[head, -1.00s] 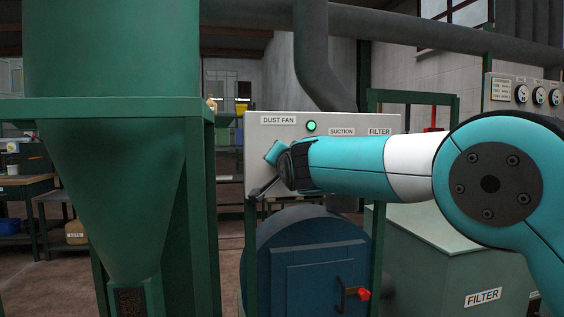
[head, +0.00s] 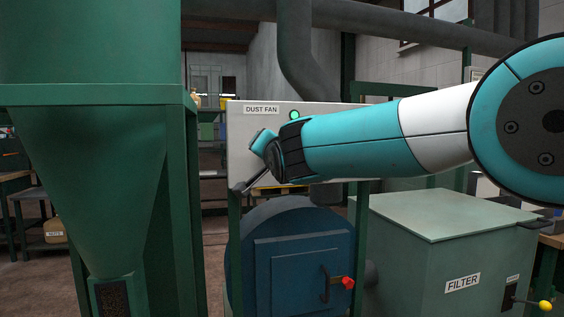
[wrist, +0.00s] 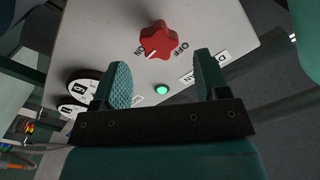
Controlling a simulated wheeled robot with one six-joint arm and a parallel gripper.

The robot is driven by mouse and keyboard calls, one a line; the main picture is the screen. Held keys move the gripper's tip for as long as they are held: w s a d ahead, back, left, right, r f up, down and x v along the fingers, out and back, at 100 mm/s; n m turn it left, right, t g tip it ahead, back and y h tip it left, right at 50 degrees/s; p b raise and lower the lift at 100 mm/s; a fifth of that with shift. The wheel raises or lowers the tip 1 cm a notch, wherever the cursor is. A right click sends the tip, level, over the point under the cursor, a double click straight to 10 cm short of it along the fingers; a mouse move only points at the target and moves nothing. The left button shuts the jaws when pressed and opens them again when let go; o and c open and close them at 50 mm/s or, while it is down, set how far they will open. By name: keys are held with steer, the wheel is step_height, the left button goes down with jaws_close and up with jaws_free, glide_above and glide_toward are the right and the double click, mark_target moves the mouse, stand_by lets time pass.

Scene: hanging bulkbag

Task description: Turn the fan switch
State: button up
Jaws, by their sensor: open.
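The fan switch is a red star-shaped knob (wrist: 157,39) on the pale control panel (wrist: 100,30), seen in the wrist view. Its white mark points lower left, toward the ON lettering; OFF is on its right. A green lamp (wrist: 161,90) glows near the knob. In the head view the panel (head: 240,140) carries a DUST FAN label (head: 262,110) and the lit lamp (head: 294,114). My gripper (wrist: 162,62) is open and empty, its fingers apart over the panel, with the knob just beyond the tips. My arm hides the knob in the head view.
A large green hopper (head: 95,150) stands left of the panel. Below the panel is a round blue housing (head: 300,245) with a red-ended handle (head: 348,282). A green FILTER box (head: 440,245) stands at the right. Black-rimmed dials (wrist: 82,84) show left in the wrist view.

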steer(key=b+v, duration=0.2)
steer(key=v, duration=1)
steer(key=shift+s, duration=0.25)
steer(key=shift+d, duration=0.15)
steer(key=s+d+f+n+g, duration=0.4)
steer(key=s+d+f+g, duration=0.2)
steer(key=s+f, duration=0.25)
steer(key=s+d+f+n+g, duration=0.3)
steer(key=s+d+f+g, duration=0.35)
steer(key=f, duration=0.35)
steer(key=s+d+f+n+g, duration=0.1)
steer(key=s+f+n+g, duration=0.15)
steer(key=s, duration=0.55)
steer(key=s+d+f+n+g, duration=0.2)
steer(key=s+g, duration=0.1)
steer(key=s, duration=0.4)
step_height(320, 180, up, 17)
steer(key=p, duration=1.7)
steer(key=shift+a+f+t+h, duration=0.2)
steer(key=shift+t+h, duration=0.1)
steer(key=shift+h, duration=0.1)
steer(key=shift+w, duration=0.1)
